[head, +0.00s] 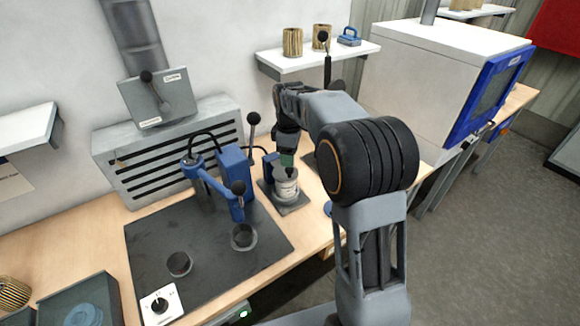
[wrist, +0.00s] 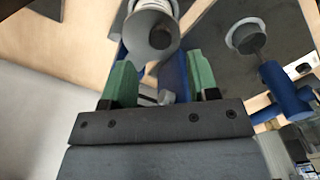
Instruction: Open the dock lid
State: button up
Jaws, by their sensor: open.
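My gripper (head: 287,158) points down just above a grey-white cylindrical unit (head: 286,185) on a small dark base plate, which looks like the dock. A blue upright (head: 269,168) stands at its back left. I cannot clearly tell the lid from the body; my gripper hides the top. In the wrist view, my gripper (wrist: 160,82) has two green fingers spread apart. A grey round part with a flared body (wrist: 150,32) shows just beyond the fingertips, and a blue part (wrist: 174,75) shows between the fingers. I cannot tell whether the fingers touch them.
Left of it, a dark mat (head: 165,235) carries a blue press (head: 235,170), two round cups and a white knob box (head: 161,304). A black-knobbed lever (head: 252,120) rises behind. A shelf (head: 320,58) and a white cabinet (head: 440,70) stand behind and right. The bench front edge is near.

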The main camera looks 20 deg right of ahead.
aim_at(289, 169)
jog(key=shift+f, duration=2.65)
jog(key=shift+c, duration=0.2)
grip_shut()
